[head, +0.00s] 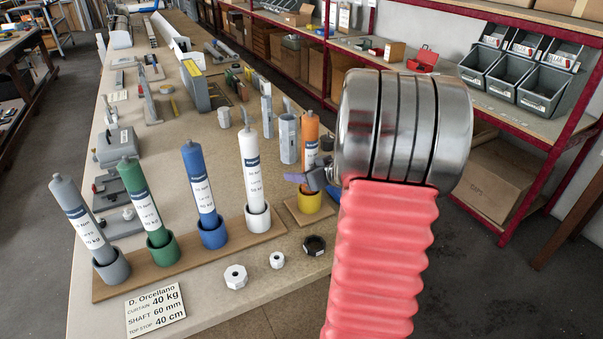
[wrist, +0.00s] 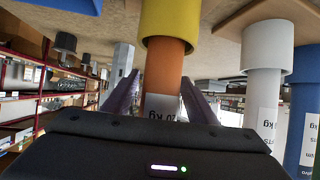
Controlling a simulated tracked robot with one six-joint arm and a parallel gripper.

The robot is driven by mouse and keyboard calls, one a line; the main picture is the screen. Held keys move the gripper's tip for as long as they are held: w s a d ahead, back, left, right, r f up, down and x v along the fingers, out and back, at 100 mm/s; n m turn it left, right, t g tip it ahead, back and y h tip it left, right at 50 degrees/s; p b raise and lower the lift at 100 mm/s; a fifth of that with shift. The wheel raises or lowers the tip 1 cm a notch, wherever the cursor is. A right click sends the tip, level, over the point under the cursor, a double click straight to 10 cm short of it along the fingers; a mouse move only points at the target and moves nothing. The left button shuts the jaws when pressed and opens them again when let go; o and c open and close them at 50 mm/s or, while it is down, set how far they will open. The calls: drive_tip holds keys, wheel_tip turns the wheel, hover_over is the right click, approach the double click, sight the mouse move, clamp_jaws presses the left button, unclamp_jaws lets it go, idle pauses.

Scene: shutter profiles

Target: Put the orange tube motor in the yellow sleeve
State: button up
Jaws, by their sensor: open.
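The orange tube motor (head: 310,128) stands upright with its lower end inside the yellow sleeve (head: 309,204), on a small wooden board at the right of the bench. In the upside-down wrist view the orange tube (wrist: 163,72) runs into the yellow sleeve (wrist: 168,22). My gripper (head: 306,183) is low beside the tube, just above the sleeve; my arm partly hides it. In the wrist view the purple fingers of my gripper (wrist: 160,92) are open, one on each side of the tube, with gaps showing. How deep the tube sits is hidden.
White (head: 250,160), blue (head: 199,180), green (head: 138,200) and grey (head: 80,225) tubes stand in matching sleeves on a long board to the left. Loose rings and a sign (head: 155,311) lie at the front. Red shelving (head: 520,120) stands right.

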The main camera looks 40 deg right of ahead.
drive_tip(key=v, duration=1.2)
drive_tip(key=shift+a+f, duration=0.1)
idle(0.6)
